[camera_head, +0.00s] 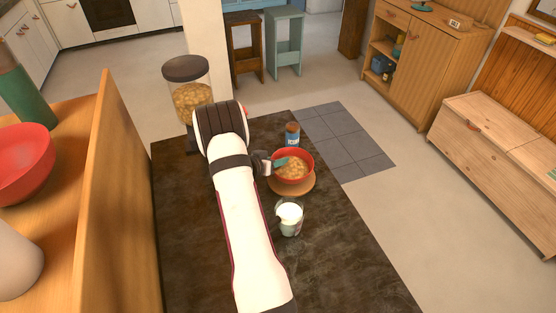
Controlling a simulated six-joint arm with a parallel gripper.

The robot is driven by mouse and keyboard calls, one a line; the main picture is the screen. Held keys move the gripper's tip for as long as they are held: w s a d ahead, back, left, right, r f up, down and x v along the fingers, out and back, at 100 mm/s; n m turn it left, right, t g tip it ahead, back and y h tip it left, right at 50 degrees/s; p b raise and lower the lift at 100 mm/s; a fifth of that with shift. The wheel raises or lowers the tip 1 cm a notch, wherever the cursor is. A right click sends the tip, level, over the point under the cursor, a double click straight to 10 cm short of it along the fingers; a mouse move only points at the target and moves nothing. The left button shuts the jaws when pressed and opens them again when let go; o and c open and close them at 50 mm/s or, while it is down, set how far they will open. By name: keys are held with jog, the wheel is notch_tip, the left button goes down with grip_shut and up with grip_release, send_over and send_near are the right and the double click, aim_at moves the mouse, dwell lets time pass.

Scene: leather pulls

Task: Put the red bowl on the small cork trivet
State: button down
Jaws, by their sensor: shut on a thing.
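The red bowl (292,178), with tan cereal-like food inside, is level at the right side of the dark counter. The round cork trivet (304,187) is under it and shows mostly at its front and right. I cannot tell whether the bowl touches the trivet or is just above it. My gripper (278,163) is at the bowl's left rim and shut on it. One teal finger shows inside the rim; the other is mostly hidden.
A glass of milk (289,216) stands just in front of the trivet. A small blue-labelled jar (292,134) stands behind the bowl. A cereal dispenser (188,88) is at the far left. The dark counter (345,265) is clear at front right.

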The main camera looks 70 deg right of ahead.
jog(key=c, duration=0.6)
grip_release()
jog(key=shift+a+r, duration=0.15)
jog(key=shift+r, duration=0.1)
jog(key=v, duration=1.1)
jog(key=shift+w+a, duration=0.15)
jog(key=shift+a, duration=0.1)
